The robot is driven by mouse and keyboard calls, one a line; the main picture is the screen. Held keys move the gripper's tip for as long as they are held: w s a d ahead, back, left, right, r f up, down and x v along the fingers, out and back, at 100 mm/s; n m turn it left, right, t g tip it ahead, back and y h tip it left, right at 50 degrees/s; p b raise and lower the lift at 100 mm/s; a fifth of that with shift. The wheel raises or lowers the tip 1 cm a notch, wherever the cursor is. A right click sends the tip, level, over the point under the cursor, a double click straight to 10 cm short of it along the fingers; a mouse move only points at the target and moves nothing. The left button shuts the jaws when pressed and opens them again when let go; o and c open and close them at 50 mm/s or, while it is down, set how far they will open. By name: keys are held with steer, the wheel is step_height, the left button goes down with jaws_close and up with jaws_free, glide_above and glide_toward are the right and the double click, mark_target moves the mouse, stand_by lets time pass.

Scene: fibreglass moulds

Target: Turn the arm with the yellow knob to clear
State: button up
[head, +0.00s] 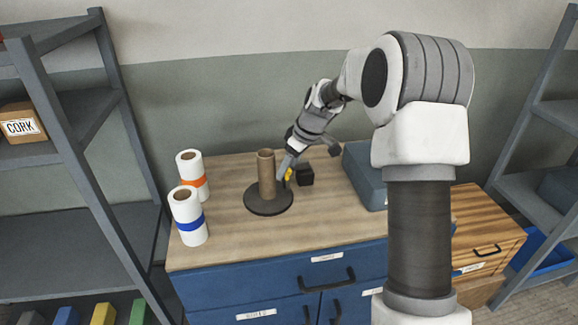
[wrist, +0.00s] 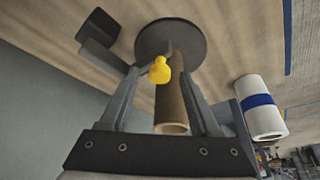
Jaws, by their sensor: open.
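The yellow knob (wrist: 160,70) sits at the end of a thin dark arm (wrist: 112,59) that runs from a dark block (wrist: 98,30). In the head view the knob (head: 288,174) shows beside the block (head: 305,174), partly hidden by my gripper. A brown cardboard tube (head: 266,174) stands upright on a round dark base (head: 268,207); the knob is close beside it. My gripper (wrist: 160,75) is open, with the knob between its two fingers in the wrist view. I cannot tell whether a finger touches the knob or tube.
A white roll with an orange band (head: 190,167) and one with a blue band (head: 186,210) stand left on the wooden worktop (head: 228,240). A grey-blue box (head: 362,180) stands right of the block. Shelves flank the bench. The worktop's front is clear.

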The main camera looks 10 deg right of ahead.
jaws_close()
stand_by(0.3)
stand_by(1.1)
